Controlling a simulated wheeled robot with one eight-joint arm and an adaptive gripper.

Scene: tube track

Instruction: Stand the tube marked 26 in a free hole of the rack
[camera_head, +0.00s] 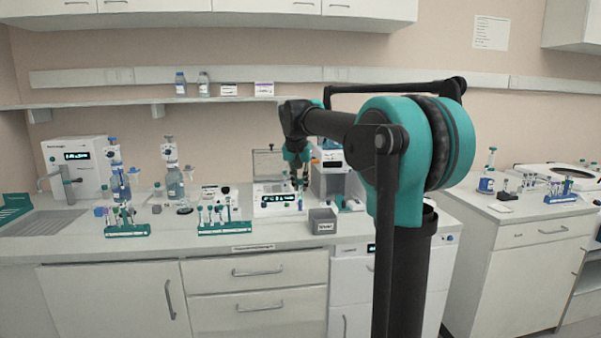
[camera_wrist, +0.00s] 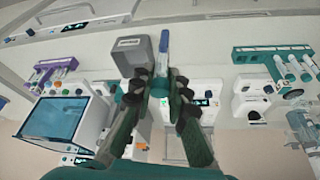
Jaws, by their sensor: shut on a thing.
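My gripper (camera_wrist: 163,84) shows in the wrist view with its dark fingers closed around a slim tube (camera_wrist: 164,42) with a blue part. No number is readable on it. In the head view my gripper (camera_head: 299,180) is small and hangs over the counter, behind the grey box. A teal rack (camera_head: 224,228) with several tubes stands left of my gripper, and another teal rack (camera_head: 127,231) stands farther left. The wrist view shows a teal rack (camera_wrist: 243,49) with blue-and-white tubes at the right. Which holes are free is too small to tell.
A grey labelled box (camera_head: 322,226) stands near the counter's front edge, close to my gripper; it also shows in the wrist view (camera_wrist: 128,53). A white instrument (camera_head: 272,207) with a display stands beside my gripper. A purple rack (camera_wrist: 62,61) is at the wrist view's left.

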